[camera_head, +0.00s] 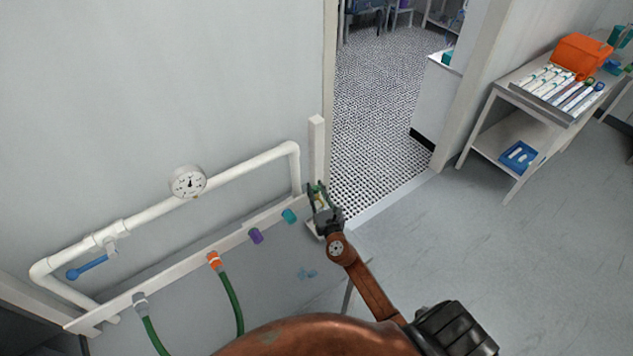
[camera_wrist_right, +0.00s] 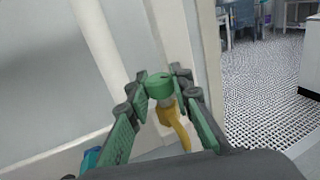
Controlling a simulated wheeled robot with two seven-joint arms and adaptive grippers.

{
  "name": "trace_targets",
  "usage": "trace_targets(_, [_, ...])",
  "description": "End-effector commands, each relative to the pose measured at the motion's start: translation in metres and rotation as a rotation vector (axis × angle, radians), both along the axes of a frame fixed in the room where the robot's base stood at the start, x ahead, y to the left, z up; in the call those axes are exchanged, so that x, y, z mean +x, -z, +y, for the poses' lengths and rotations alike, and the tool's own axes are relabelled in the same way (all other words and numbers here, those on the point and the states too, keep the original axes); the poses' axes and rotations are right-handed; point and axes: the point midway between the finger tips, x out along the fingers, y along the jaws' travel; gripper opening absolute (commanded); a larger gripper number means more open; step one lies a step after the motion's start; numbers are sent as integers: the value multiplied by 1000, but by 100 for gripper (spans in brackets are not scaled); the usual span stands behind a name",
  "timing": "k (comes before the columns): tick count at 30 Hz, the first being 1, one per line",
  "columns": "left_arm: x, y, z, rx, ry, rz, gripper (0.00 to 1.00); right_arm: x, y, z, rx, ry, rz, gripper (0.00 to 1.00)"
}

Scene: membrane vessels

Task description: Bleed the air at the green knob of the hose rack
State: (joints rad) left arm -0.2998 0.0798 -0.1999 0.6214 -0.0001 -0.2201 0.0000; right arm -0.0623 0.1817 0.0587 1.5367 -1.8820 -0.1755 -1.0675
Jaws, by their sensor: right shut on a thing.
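The hose rack (camera_head: 180,262) is a pale rail low along the wall, with coloured fittings in a row. The green knob (camera_wrist_right: 159,86) shows in the right wrist view on top of a yellow-brown fitting (camera_wrist_right: 174,122) at the rack's right end. My right gripper (camera_wrist_right: 160,84) has its fingertips closed on the green knob from both sides. In the head view my right gripper (camera_head: 319,194) is at the right end of the rail, and it mostly hides the knob there. My left gripper does not show.
Grey (camera_head: 140,303), orange (camera_head: 214,260), purple (camera_head: 255,236) and teal (camera_head: 289,216) fittings line the rail; green hoses hang from the first two. A white pipe carries a gauge (camera_head: 188,182) and a blue-handled valve (camera_head: 87,267). A doorway and a side table (camera_head: 516,112) are at right.

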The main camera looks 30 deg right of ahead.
Motion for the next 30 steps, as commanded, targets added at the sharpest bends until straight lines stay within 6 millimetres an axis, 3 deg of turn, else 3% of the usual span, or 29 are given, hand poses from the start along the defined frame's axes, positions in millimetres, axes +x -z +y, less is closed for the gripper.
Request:
trace_targets(3, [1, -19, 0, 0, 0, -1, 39, 1, -4, 3, 6, 90, 2, 0])
trace_targets(8, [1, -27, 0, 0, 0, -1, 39, 1, -1, 4, 7, 239, 1, 0])
trace_targets(18, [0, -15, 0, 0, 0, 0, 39, 2, 3, 3, 3, 508, 0, 0])
trace_targets(30, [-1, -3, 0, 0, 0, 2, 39, 1, 1, 1, 0, 664, 0, 0])
